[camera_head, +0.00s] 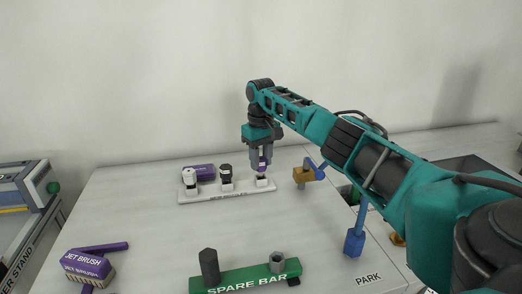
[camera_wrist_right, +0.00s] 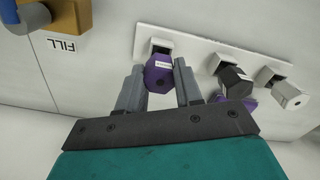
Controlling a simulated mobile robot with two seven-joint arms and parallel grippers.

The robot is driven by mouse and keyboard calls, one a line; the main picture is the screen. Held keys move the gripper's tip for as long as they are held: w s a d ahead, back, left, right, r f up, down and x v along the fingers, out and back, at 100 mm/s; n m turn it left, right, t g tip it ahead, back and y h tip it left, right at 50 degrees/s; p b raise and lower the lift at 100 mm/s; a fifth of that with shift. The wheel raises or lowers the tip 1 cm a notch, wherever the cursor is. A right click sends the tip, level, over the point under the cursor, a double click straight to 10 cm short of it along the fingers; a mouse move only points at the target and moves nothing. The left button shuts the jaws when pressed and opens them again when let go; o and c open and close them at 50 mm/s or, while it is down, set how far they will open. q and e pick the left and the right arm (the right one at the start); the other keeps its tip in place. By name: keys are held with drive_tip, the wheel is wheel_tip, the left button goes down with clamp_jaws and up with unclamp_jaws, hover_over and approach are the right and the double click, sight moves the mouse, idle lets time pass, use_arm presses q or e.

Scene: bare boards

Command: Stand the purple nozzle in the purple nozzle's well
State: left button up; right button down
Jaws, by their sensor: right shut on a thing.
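The purple nozzle (camera_head: 262,164) is between the fingers of my right gripper (camera_head: 261,158), at the right end of the white rack (camera_head: 225,194). The nozzle looks upright, over or in the rack's right-end well (camera_head: 262,182); I cannot tell how deep its tip sits. In the right wrist view the purple nozzle (camera_wrist_right: 158,75) shows between the two grey fingers of the right gripper (camera_wrist_right: 158,90). The square well (camera_wrist_right: 160,45) shows just beyond it, partly hidden by the nozzle. My left gripper is not in view.
A black nozzle (camera_head: 226,173) and a white nozzle (camera_head: 189,178) stand in the rack's other wells. The board's middle is clear.

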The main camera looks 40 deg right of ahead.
drive_tip(key=shift+f, duration=0.55)
idle(0.4)
drive_tip(key=c, duration=0.7)
unclamp_jaws()
drive_tip(key=shift+o, duration=0.2)
drive_tip(key=shift+r, duration=5.05)
drive_tip(key=shift+a+f, duration=0.1)
